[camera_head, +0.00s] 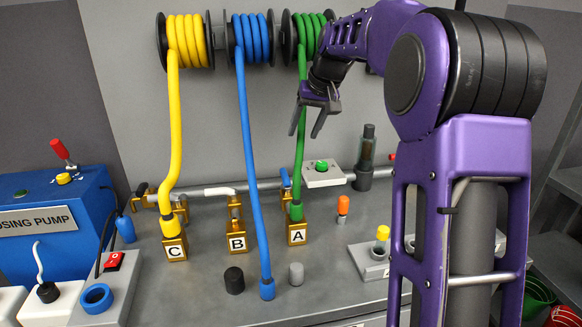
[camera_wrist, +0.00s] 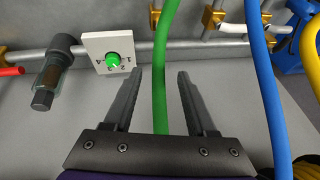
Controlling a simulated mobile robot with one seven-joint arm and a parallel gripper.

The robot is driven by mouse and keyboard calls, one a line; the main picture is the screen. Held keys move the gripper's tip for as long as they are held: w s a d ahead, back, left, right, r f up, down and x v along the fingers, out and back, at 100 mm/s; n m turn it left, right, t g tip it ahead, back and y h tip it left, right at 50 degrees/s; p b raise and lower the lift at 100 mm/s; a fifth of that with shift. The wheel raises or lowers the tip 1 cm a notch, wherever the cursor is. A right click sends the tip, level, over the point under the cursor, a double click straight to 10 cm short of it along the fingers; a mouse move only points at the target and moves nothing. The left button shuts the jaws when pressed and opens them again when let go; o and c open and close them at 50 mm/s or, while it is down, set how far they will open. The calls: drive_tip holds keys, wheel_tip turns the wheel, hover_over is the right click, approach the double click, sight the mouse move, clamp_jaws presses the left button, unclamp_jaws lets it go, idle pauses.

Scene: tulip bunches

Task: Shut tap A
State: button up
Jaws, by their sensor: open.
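The brass block labelled A (camera_head: 298,234) stands on the bench, with the green hose (camera_head: 298,165) plugged into its top. Tap A, with a blue lever (camera_head: 285,178), sits on the grey pipe just behind it; the lever looks turned across the pipe. In the wrist view, a brass tap (camera_wrist: 155,16) shows at the top edge, partly behind the green hose (camera_wrist: 160,60). My gripper (camera_head: 304,134) is open, above and behind block A and clear of the tap. In the wrist view the hose shows between the fingers (camera_wrist: 160,73); its depth relative to them is unclear.
A white plate with a green knob (camera_head: 322,172) and a dark cylinder (camera_head: 365,160) stand right of the tap. The blue hose (camera_head: 247,150) hangs in front. Blocks B (camera_head: 237,242) and C (camera_head: 174,247) are to the left. An orange-topped part (camera_head: 343,206) stands right of A.

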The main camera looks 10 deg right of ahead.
sight(286, 175)
drive_tip(key=b+x, duration=0.2)
drive_tip(key=x, duration=1.5)
drive_tip(key=shift+w+a+f, duration=0.1)
drive_tip(key=shift+f, duration=0.15)
clamp_jaws()
idle(0.7)
